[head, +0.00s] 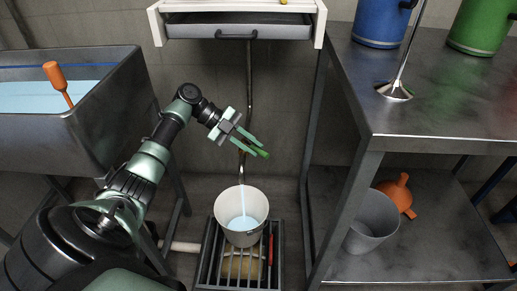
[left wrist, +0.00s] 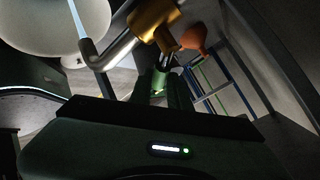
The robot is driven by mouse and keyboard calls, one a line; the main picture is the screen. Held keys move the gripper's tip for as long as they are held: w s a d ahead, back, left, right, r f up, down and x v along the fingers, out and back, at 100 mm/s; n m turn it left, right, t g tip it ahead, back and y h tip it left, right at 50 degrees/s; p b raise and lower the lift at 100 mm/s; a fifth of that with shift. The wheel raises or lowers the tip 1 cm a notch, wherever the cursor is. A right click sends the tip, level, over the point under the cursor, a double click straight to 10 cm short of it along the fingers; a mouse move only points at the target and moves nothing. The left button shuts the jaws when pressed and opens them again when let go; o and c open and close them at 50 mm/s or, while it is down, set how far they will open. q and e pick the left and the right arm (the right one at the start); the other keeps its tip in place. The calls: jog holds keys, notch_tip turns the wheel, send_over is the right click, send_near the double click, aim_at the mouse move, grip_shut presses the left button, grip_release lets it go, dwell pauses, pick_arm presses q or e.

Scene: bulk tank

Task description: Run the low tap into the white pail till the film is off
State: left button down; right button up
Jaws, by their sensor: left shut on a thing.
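The white pail (head: 256,233) stands upright on a dark floor grate, with pale bluish liquid inside. A thin pale stream (head: 242,200) falls into it below the pipe. My left gripper (head: 253,146) is shut on the tap's green lever (head: 262,154), above the pail; the lever also shows between the fingers in the left wrist view (left wrist: 159,82). I cannot make out a film. My right gripper is not in view.
A steel tank (head: 100,118) with pale blue liquid stands left, an orange-handled tool (head: 56,78) leaning in it. A steel table (head: 450,110) stands right, with a grey pail (head: 372,222) and orange funnel (head: 400,193) on its lower shelf. A drawer (head: 238,31) hangs above.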

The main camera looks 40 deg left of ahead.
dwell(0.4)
pick_arm(q)
jog(key=c, duration=1.3)
grip_release()
